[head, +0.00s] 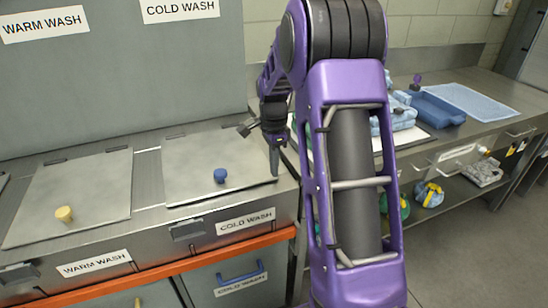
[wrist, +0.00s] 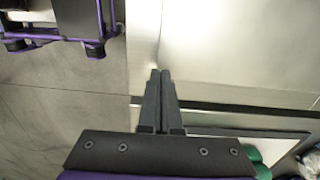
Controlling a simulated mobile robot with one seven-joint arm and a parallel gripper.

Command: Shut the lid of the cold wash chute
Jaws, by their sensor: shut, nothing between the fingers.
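The cold wash chute lid (head: 190,160) is a steel panel with a blue knob (head: 220,176), set in the counter above a "COLD WASH" label (head: 246,221). It lies flat or nearly flat; I cannot tell whether a small gap is left at its front edge. My gripper (head: 275,172) points down by the lid's right edge, right of the knob, with its fingers together and empty. In the wrist view the closed fingertips (wrist: 160,73) show over bare steel (wrist: 225,50); whether they touch it is unclear.
The warm wash lid (head: 75,195) with a yellow knob (head: 64,214) lies flat to the left. On the right counter are a blue tray (head: 438,109), folded blue cloths (head: 398,113) and a pale blue mat (head: 472,100). Bags (head: 429,193) lie on the shelf below.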

